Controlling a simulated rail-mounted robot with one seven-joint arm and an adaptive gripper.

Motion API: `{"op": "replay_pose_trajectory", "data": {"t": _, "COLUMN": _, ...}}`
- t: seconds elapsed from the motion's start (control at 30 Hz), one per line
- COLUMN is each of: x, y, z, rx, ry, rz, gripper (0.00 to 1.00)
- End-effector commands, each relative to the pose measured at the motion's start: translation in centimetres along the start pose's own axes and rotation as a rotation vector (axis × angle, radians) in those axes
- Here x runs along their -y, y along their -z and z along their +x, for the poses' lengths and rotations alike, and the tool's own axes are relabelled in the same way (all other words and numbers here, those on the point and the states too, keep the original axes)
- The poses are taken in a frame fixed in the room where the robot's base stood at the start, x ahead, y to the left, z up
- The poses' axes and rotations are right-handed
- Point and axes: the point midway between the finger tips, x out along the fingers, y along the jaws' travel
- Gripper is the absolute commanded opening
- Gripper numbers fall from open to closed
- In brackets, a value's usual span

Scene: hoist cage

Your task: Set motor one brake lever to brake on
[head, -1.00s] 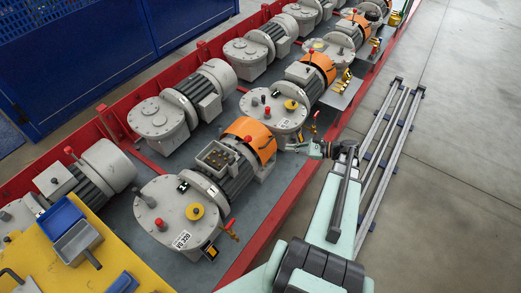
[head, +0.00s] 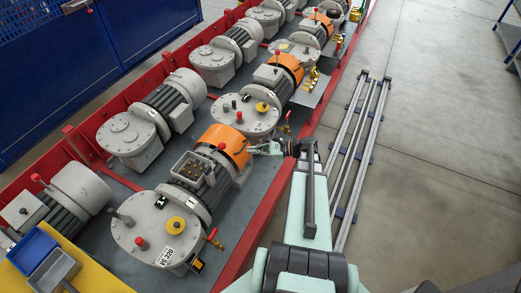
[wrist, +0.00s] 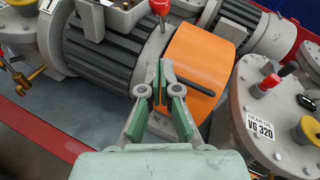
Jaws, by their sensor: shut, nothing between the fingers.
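The nearest motor (head: 186,205) has an orange end cover (head: 226,142) and an open terminal box. A red-tipped lever (head: 221,147) stands at the cover's inner edge; its red knob shows at the top of the wrist view (wrist: 160,6). A dark bar or slot (wrist: 203,81) lies across the orange cover. Which of these is the brake lever is not clear. My gripper (wrist: 161,66) is shut and empty. Its tips appear in front of the orange cover, below the red knob; I cannot tell whether they touch. In the head view my gripper (head: 256,148) is at the cover's right side.
A second motor unit (head: 250,115) with an orange cover stands just beyond, with a VG 320 label (wrist: 260,128) on its gearbox. The red frame edge (head: 268,215) runs along my side. Floor rails (head: 357,155) lie to the right on open floor.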

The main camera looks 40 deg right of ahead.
Motion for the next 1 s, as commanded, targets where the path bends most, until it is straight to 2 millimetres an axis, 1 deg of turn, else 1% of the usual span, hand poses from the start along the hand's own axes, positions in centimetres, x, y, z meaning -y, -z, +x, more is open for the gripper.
{"op": "replay_pose_trajectory", "data": {"t": 0.03, "x": -0.1, "y": 0.1, "z": 1.2, "rx": 0.0, "ry": -0.003, "rz": 0.0, "gripper": 0.0}}
{"op": "replay_pose_trajectory", "data": {"t": 0.2, "x": 0.0, "y": 0.1, "z": 4.4, "rx": 0.0, "ry": -0.002, "rz": 0.0, "gripper": 0.0}}
{"op": "replay_pose_trajectory", "data": {"t": 0.23, "x": -0.1, "y": 0.1, "z": 4.9, "rx": 0.0, "ry": -0.003, "rz": 0.0, "gripper": 0.0}}
{"op": "replay_pose_trajectory", "data": {"t": 0.3, "x": -0.1, "y": -0.9, "z": 5.6, "rx": 0.0, "ry": -0.002, "rz": -0.003, "gripper": 0.0}}
{"op": "replay_pose_trajectory", "data": {"t": 0.4, "x": -0.1, "y": -1.8, "z": 6.5, "rx": 0.0, "ry": -0.001, "rz": -0.002, "gripper": 0.0}}
{"op": "replay_pose_trajectory", "data": {"t": 0.6, "x": 0.0, "y": -2.7, "z": 7.5, "rx": -0.001, "ry": 0.001, "rz": -0.001, "gripper": 0.0}}
{"op": "replay_pose_trajectory", "data": {"t": 1.0, "x": 0.0, "y": -2.8, "z": 7.5, "rx": -0.001, "ry": 0.001, "rz": 0.0, "gripper": 0.0}}
